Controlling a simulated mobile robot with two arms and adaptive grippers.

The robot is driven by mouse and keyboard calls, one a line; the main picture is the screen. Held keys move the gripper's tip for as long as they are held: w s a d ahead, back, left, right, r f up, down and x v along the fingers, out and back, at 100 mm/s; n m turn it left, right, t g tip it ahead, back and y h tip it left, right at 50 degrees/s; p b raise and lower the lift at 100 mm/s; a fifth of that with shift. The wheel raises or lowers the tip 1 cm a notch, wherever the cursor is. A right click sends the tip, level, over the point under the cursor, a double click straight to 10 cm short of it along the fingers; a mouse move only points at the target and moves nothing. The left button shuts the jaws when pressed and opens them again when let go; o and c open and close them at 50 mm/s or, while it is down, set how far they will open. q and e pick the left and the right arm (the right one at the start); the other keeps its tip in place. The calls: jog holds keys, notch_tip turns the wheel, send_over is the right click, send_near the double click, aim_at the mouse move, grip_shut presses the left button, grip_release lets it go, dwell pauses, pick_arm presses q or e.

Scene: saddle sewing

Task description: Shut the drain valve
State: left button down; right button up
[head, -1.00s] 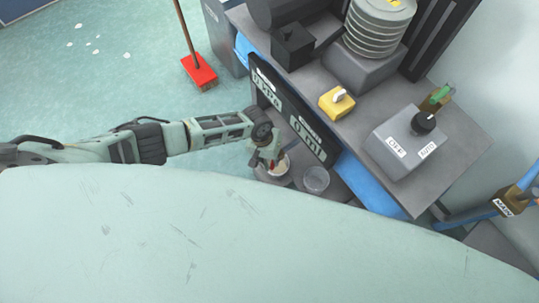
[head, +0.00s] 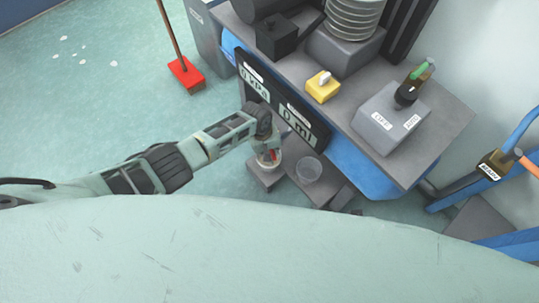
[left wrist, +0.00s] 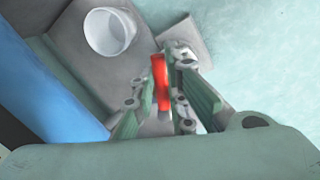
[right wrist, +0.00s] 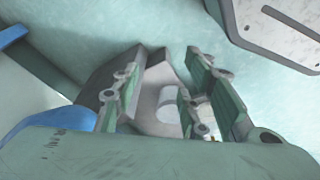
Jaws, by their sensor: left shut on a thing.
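The drain valve shows as a red handle (left wrist: 159,82) between the fingers of my left gripper (head: 270,157), which is shut on it. The handle also shows as a small red patch in the head view (head: 272,155); the valve body is mostly hidden by the gripper. A clear cup (head: 308,170) stands beside the gripper, and it also shows in the left wrist view (left wrist: 109,32). My right gripper (right wrist: 166,85) is open, with a pale cylinder (right wrist: 168,106) visible between or beyond its fingers; contact cannot be told. It is out of the head view.
A dark display (head: 283,103) reading 0 kPa and 0 ml hangs on the bench front, just behind the left gripper. The grey bench (head: 441,117) carries a yellow block (head: 322,90) and a grey switch box (head: 390,121).

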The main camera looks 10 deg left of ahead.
aim_at(274, 154)
pick_arm(q)
jog(key=shift+w+d+r+n+t+p, duration=0.2)
jog(key=shift+w+d+n+p, duration=0.35)
jog(key=shift+n, duration=0.7)
jog(key=shift+w+d+r+n+t+p, duration=0.1)
jog(key=shift+w+d+n+t+p, duration=0.15)
jog(key=shift+w+d+n, duration=0.7)
pick_arm(e)
notch_tip(274, 154, down, 6)
jog(key=s, duration=0.2)
jog(key=shift+s+d+r, duration=0.25)
jog(key=shift+s+d, duration=0.1)
pick_arm(q)
jog(key=shift+s+a+f+n, duration=0.1)
jog(key=shift+s+a+n, duration=0.15)
jog(key=shift+s+n, duration=0.2)
jog(key=c, duration=1.9)
grip_release()
jog(key=shift+o, duration=0.7)
jog(key=shift+s+f+y, duration=0.1)
jog(key=shift+s+y, duration=0.1)
jog(key=shift+y, duration=0.1)
pick_arm(e)
jog(key=shift+a, duration=0.1)
pick_arm(q)
notch_tip(274, 154, up, 12)
jog(key=s+a, duration=0.1)
jog(key=shift+s+a, duration=0.3)
jog(key=shift+s, duration=0.1)
